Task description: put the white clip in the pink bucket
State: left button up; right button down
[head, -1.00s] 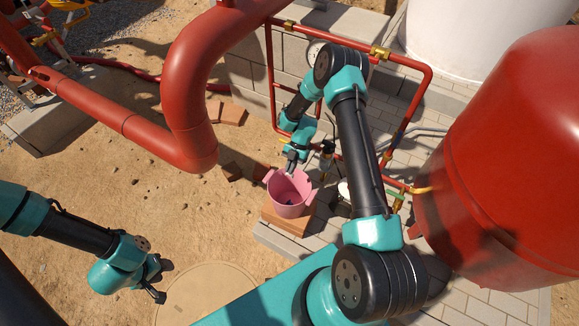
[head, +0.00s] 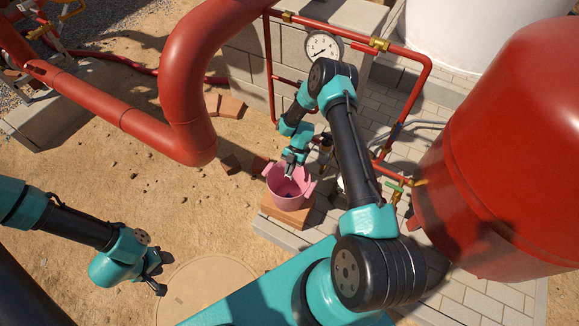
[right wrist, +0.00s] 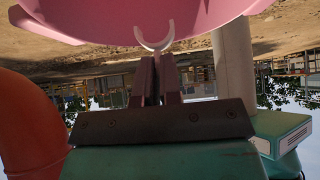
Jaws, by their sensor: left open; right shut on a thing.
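The pink bucket (head: 290,192) stands upright on a brick block in the head view. It also fills the top of the right wrist view (right wrist: 215,18). My right gripper (head: 289,173) is at the bucket's back rim in the head view. In the right wrist view its fingers (right wrist: 155,68) are shut on the white clip (right wrist: 154,38), a C-shaped piece whose open end faces the bucket. The clip is too small to make out in the head view. My left gripper (head: 158,278) is open and empty above the sand at lower left.
A red tank (head: 500,160) stands close on the right. Thin red pipework with a gauge (head: 323,46) rises behind the bucket. A thick red pipe (head: 190,90) bends down at left. Loose bricks (head: 225,104) lie on the sand. A round cover (head: 210,290) lies front left.

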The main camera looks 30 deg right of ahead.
jog(key=shift+f, duration=1.8)
jog(key=c, duration=1.2)
grip_release()
jog(key=shift+r, duration=3.5)
